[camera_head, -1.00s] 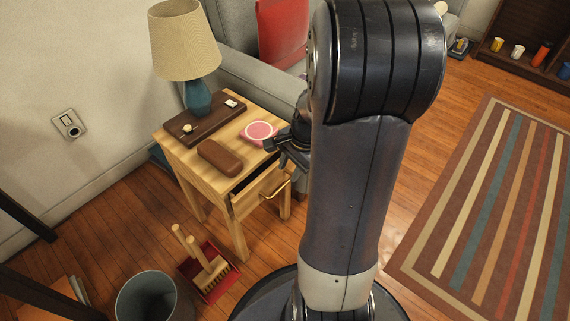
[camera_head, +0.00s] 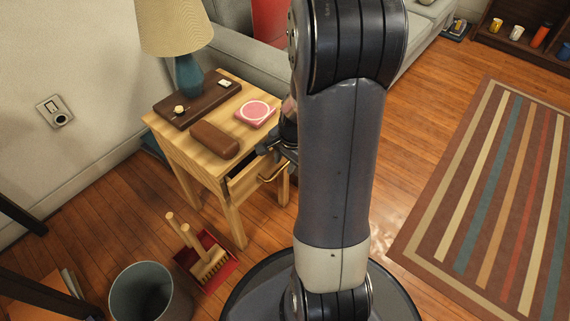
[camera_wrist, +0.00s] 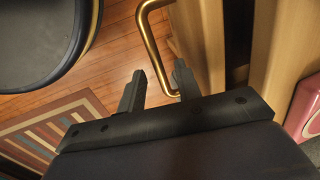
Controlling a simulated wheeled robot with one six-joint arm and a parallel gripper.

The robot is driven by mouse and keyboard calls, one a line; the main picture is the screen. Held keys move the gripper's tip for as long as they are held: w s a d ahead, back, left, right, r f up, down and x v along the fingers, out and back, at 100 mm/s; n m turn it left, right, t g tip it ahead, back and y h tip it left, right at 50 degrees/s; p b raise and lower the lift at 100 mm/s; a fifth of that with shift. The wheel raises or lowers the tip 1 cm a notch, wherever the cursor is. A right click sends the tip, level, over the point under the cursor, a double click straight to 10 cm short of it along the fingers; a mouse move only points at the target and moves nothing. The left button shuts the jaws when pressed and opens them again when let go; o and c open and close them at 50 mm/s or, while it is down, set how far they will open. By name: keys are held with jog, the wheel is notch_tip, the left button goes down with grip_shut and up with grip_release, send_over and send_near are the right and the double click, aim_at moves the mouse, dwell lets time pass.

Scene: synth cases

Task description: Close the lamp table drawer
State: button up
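The lamp table (camera_head: 185,155) is light wood. Its drawer (camera_head: 243,185) stands a little open, with a dark gap under the tabletop in the head view. The drawer's brass handle (camera_head: 273,175) is a bent bar on the front; in the wrist view the handle (camera_wrist: 150,38) runs down to the fingers. My gripper (camera_wrist: 160,78) is open, its two dark fingers apart, with the handle's lower end showing between them. I cannot tell whether they touch. In the head view my gripper (camera_head: 268,150) is at the drawer's front corner, partly hidden by my arm.
On the table are a lamp (camera_head: 188,75), a dark tray (camera_head: 165,108), a brown case (camera_head: 214,140) and a pink-and-white item (camera_head: 256,112). A dustpan (camera_head: 225,268) with brush and a bin (camera_head: 142,292) stand on the floor in front. A striped rug (camera_head: 490,200) lies right.

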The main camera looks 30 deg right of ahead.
jog(key=shift+c, duration=0.5)
grip_shut()
